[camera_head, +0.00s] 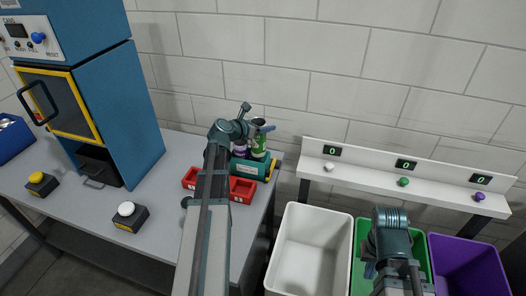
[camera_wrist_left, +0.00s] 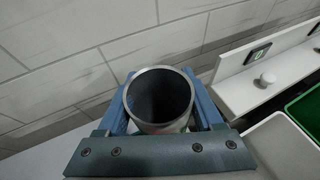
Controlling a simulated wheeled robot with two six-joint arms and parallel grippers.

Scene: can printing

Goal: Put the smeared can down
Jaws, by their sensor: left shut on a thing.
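My left gripper (camera_head: 258,125) is shut on a can (camera_wrist_left: 160,98). In the left wrist view the can shows its open round rim and dark inside, between two blue fingers; most of its side is hidden. In the head view a green can (camera_head: 259,142) shows at the left gripper, above a teal unit (camera_head: 250,168) with a yellow end. A purple can (camera_head: 240,151) shows just left of it, partly hidden by my arm. Any smear is too small to make out. My right gripper (camera_head: 385,268) hangs over the green bin; its fingertips are unclear.
Red trays (camera_head: 243,190) sit on the grey table (camera_head: 158,200) by my left arm. A blue machine (camera_head: 120,105) and two button boxes (camera_head: 127,215) stand left. White (camera_head: 310,245), green (camera_head: 362,235) and purple (camera_head: 465,262) bins stand right, below a white shelf (camera_head: 345,170) with counters.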

